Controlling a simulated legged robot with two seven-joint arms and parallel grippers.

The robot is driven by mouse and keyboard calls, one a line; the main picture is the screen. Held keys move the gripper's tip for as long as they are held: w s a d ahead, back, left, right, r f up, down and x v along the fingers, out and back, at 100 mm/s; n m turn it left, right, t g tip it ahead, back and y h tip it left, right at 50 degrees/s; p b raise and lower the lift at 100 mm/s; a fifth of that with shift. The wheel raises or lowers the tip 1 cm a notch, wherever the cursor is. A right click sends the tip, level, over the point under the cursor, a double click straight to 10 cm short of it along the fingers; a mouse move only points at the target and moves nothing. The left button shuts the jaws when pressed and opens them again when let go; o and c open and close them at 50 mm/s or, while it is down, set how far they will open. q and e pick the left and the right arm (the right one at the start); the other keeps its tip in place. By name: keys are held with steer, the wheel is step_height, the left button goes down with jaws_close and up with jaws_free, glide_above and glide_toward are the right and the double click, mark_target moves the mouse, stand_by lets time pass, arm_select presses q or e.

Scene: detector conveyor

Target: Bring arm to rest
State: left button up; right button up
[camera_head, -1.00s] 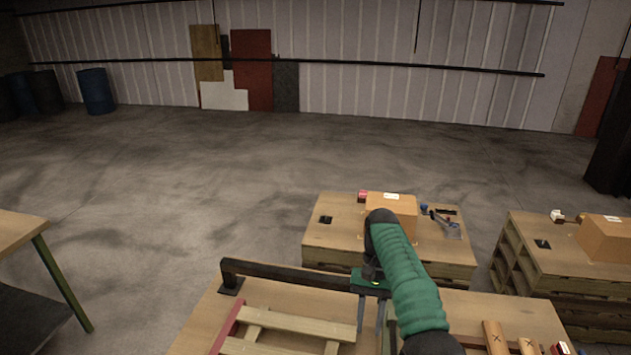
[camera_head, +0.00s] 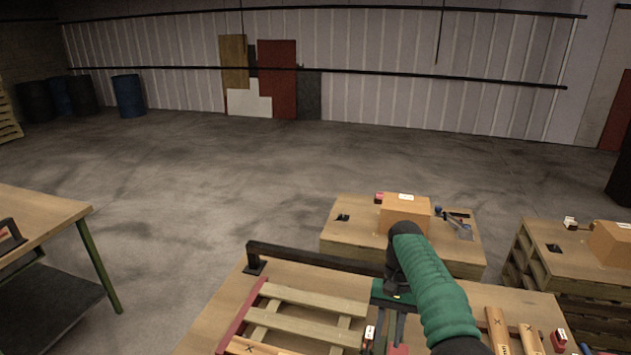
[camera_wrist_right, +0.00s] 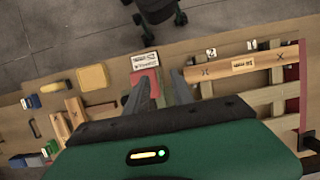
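My right arm (camera_head: 436,290) is green and black and reaches forward over the near wooden table. Its gripper (camera_head: 387,335) points down above the table in the head view. In the right wrist view, the two grey fingers of this gripper (camera_wrist_right: 160,92) stand apart. A red block with a white label (camera_wrist_right: 146,80) shows in the gap, seemingly beyond the fingers on the table; no grip on it shows. My left arm and gripper are not in view.
A slatted wooden rack (camera_head: 305,318) and a black rail (camera_head: 315,258) lie at the near table. A cardboard box (camera_head: 405,212) stands on the pallet table behind. Another table (camera_head: 45,215) stands left, with open floor between.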

steer(key=s+d+f+n+t+b, duration=0.1)
steer(key=s+f+t, duration=0.2)
steer(key=s, duration=0.9)
steer(key=s+d+f+n+t+h+b, duration=0.1)
steer(key=s+f+n+t, duration=0.1)
steer(key=s, duration=1)
steer(key=shift+d+f+t+b, duration=0.4)
steer(key=shift+f+t, duration=0.2)
steer(key=shift+f, duration=0.3)
steer(key=shift+w, duration=0.15)
